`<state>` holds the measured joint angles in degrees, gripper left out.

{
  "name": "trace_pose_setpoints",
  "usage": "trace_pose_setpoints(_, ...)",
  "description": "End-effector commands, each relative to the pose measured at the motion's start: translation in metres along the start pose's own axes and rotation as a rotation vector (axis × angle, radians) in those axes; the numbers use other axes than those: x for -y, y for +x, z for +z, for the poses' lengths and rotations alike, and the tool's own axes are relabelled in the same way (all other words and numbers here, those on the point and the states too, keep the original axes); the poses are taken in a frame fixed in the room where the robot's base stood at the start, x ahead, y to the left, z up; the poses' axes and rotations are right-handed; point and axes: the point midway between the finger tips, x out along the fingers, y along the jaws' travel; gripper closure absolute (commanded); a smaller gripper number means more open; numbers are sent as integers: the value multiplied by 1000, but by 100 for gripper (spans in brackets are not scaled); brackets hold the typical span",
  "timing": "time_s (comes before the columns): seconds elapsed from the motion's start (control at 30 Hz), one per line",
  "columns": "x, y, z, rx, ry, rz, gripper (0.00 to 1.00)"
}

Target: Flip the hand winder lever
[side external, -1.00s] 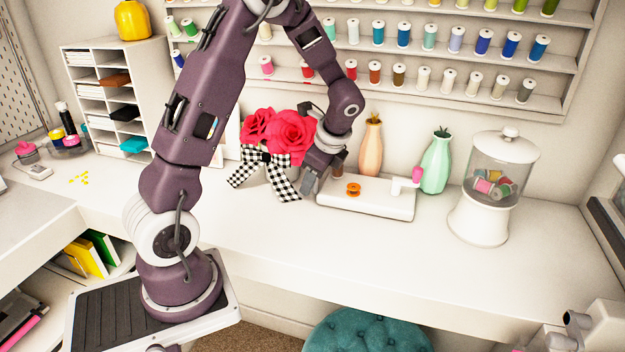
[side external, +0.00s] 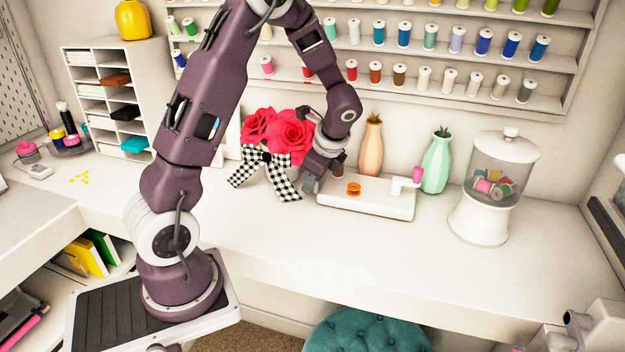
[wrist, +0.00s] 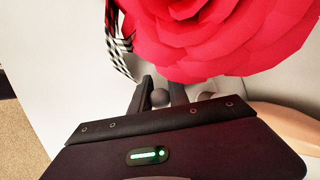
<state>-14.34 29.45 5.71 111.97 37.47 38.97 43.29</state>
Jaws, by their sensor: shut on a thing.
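The hand winder (side external: 366,204) is a long white box on the counter, with an orange disc (side external: 354,188) on top and a white post with a pink end (side external: 417,174) at its right. My gripper (side external: 312,184) is low at the winder's left end. In the wrist view my gripper (wrist: 160,93) has its two dark fingers on either side of a small dark round knob (wrist: 160,97), and is shut on it. The knob looks like the end of the lever. The rest of the lever is hidden by my gripper and cannot be made out.
Red paper flowers (side external: 290,133) with a checkered bow (side external: 270,176) stand close to the left of my gripper. A peach vase (side external: 371,148) and a green vase (side external: 436,163) stand behind the winder. A glass jar (side external: 500,165) stands to the right. The front counter is clear.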

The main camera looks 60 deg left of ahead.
Motion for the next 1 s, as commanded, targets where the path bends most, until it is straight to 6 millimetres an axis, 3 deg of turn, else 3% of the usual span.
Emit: trace_pose_setpoints(1.0,-20,-3,-7,142,-255,-714,100)
